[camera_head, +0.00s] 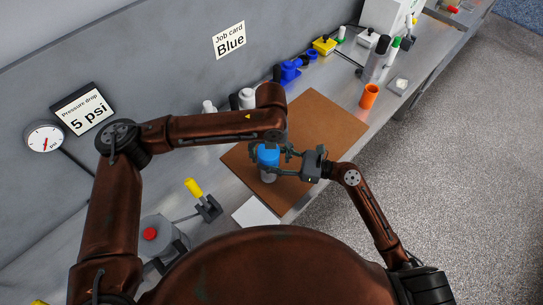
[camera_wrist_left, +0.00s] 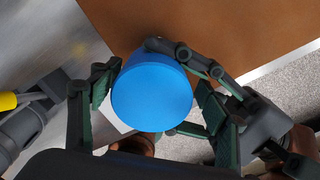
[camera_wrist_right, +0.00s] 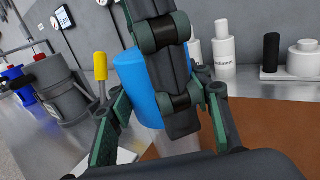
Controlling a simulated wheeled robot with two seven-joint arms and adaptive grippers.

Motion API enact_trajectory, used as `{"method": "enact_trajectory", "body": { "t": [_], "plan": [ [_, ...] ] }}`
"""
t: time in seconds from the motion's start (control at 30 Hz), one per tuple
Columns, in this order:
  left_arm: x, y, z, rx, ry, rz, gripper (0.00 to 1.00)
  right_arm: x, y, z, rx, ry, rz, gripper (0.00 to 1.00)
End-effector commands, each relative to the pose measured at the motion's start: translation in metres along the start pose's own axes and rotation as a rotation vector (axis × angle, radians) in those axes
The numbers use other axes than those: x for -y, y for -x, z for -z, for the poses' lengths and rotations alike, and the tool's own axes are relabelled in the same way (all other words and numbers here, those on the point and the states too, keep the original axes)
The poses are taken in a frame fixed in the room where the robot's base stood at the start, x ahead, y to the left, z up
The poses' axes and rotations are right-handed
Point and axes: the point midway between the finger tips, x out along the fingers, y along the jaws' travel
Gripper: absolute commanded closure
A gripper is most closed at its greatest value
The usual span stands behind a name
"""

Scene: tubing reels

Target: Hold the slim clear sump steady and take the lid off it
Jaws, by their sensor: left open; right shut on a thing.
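The slim clear sump (camera_wrist_right: 178,146) stands upright with a blue lid (camera_head: 268,155) on its top, at the left part of the brown mat. The lid fills the middle of the left wrist view (camera_wrist_left: 152,92). My right gripper (camera_head: 285,163) is shut on the sump's body below the lid, coming from the right. My left gripper (camera_wrist_left: 156,98) is open over the lid from above, with its fingers on either side and small gaps showing. In the right wrist view a left finger (camera_wrist_right: 165,70) hides part of the lid. The clear body is mostly hidden by fingers.
The brown mat (camera_head: 322,118) is bare to the upper right. A yellow-handled valve (camera_head: 195,190), a grey unit with a red button (camera_head: 150,234) and a white square (camera_head: 255,213) are near. An orange cup (camera_head: 369,96) and several bottles stand farther along the bench.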

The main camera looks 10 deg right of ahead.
Motion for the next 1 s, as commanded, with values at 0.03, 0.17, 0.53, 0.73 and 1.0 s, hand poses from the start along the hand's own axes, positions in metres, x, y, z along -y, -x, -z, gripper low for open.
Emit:
{"method": "enact_trajectory", "body": {
  "t": [0.03, 0.17, 0.53, 0.73, 1.0],
  "plan": [
    [0.0, 0.006, -0.001, 0.003, 0.0, 0.0, 0.31, 0.0, 0.0, -0.001, 0.001, 0.001, 0.001, 1.0],
    [0.0, 0.023, -0.001, 0.003, 0.001, 0.001, 0.31, 0.0, 0.0, -0.001, 0.0, 0.001, 0.001, 1.0],
    [-0.005, 0.06, -0.002, 0.006, 0.002, -0.002, 0.33, 0.001, 0.001, 0.0, 0.0, 0.001, 0.002, 1.0],
    [-0.007, 0.068, 0.0, -0.001, 0.001, -0.003, 0.33, 0.001, 0.001, 0.0, 0.0, 0.001, 0.002, 1.0],
    [-0.007, 0.028, 0.001, -0.001, 0.001, -0.003, 0.33, 0.001, 0.0, 0.0, 0.0, 0.001, 0.001, 1.0]
  ]
}}
